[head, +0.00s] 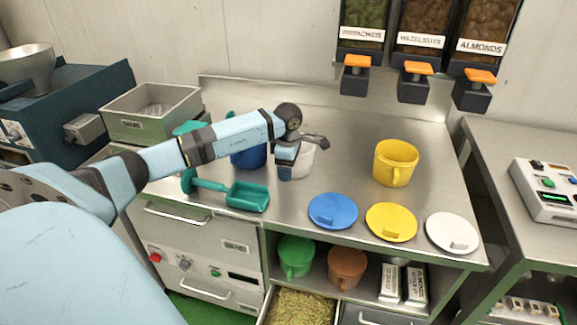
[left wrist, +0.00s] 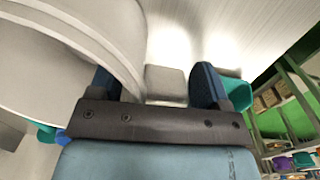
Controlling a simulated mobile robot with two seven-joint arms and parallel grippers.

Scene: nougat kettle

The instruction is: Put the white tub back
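The white tub (head: 306,163) stands on the steel counter, partly hidden behind my left gripper (head: 285,172). In the left wrist view the tub's large pale curved wall (left wrist: 85,35) fills the upper left and overlaps one finger. My left gripper (left wrist: 157,88) has its fingers spread apart, with a pale block, perhaps the tub's handle, showing between them. I cannot tell whether the fingers touch the tub. The white lid (head: 452,231) lies flat at the counter's front right. My right gripper is not in view.
A blue tub (head: 247,159) stands left of the white one, a yellow tub (head: 396,163) to the right. A green scoop (head: 247,196), blue lid (head: 333,211) and yellow lid (head: 391,222) lie in front. Green (head: 296,256) and brown (head: 347,267) tubs occupy the shelf below.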

